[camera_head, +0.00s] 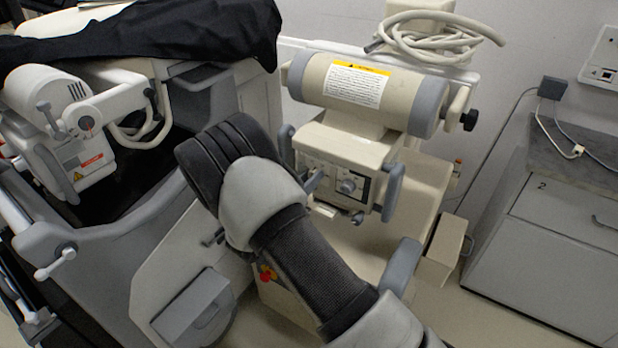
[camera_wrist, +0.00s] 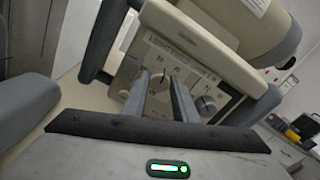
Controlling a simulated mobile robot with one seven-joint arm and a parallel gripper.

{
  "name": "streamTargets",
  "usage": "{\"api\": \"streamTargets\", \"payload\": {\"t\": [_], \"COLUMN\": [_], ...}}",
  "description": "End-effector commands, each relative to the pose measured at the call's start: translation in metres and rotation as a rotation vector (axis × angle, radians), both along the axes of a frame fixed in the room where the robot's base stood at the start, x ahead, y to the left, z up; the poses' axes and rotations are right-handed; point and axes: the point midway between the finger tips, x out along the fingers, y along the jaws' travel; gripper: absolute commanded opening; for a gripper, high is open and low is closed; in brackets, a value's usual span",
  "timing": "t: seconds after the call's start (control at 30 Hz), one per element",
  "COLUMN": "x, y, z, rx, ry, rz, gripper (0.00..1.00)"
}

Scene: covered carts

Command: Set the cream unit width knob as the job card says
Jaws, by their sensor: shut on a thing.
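The cream unit (camera_head: 345,150) hangs under a cream cylinder with grey ends, and its front control panel faces me. In the head view one round knob (camera_head: 346,186) shows on the panel; the panel's left part is behind my gripper (camera_head: 314,181). In the wrist view my gripper (camera_wrist: 160,86) is at the panel, its two fingers closed on the left knob (camera_wrist: 157,80). A second knob (camera_wrist: 207,105) stands free to the right. The panel print is too small to read surely, so I cannot tell which knob is width. I make out no job card.
Grey handles flank the panel, the right one (camera_head: 393,192) close to it. The cylinder (camera_head: 365,92) bears a yellow and white caution label. A white machine (camera_head: 60,120) under a black cover (camera_head: 190,30) stands left. A grey cabinet (camera_head: 550,250) stands right, with open floor before it.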

Motion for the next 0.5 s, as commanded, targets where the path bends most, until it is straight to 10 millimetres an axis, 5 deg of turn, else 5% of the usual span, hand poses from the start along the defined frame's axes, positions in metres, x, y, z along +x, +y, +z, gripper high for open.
{"api": "streamTargets", "payload": {"t": [0.5], "x": [0.0001], "y": [0.0014], "z": [0.0006], "rx": [-0.265], "ry": [0.175], "rz": [0.001], "gripper": [0.03]}}
